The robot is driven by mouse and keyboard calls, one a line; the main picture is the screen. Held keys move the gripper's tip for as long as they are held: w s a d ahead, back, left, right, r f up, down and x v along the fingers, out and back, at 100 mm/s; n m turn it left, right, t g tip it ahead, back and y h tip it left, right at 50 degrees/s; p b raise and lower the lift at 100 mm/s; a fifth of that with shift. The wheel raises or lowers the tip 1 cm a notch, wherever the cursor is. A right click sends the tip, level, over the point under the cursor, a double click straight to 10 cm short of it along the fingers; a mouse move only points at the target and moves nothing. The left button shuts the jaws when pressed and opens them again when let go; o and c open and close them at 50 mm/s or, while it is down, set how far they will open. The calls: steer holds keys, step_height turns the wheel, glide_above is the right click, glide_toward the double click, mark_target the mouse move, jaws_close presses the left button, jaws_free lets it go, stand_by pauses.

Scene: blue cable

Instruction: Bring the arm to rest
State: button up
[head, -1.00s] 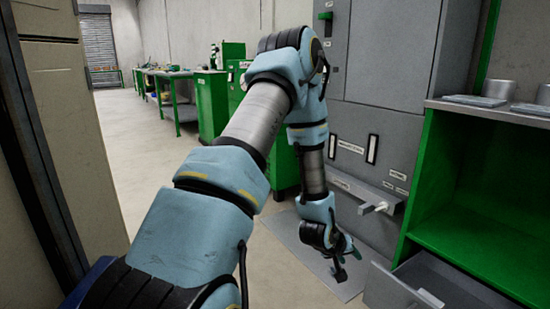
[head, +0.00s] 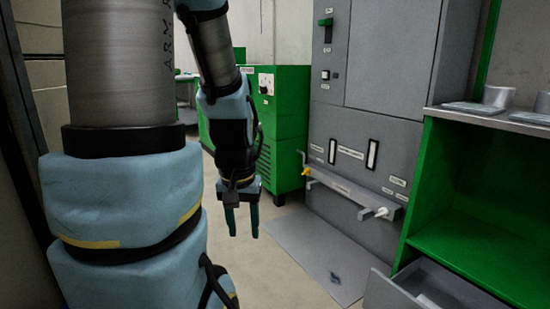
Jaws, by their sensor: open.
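My gripper (head: 242,222) hangs at the end of my arm, left of the middle in the head view. Its two dark teal fingers point down and stand apart, with nothing between them. It is in front of the green cabinet and to the left of the grey cabinet, clear of both in the picture. My upper arm fills much of the left side of the view and hides what is behind it. I cannot make out a blue cable clearly; a small dark blue patch (head: 335,279) shows on the grey floor mat (head: 300,245).
A tall grey cabinet (head: 375,135) with a low ledge (head: 345,188) stands at the centre right. A green machine cabinet (head: 285,120) is behind my gripper. A green shelf unit (head: 480,190) with an open grey drawer (head: 425,290) is at the right. A dark frame edge is close at the far left.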

step_height(320, 180, up, 34)
steer(key=p, duration=3.2)
steer(key=shift+f, duration=0.25)
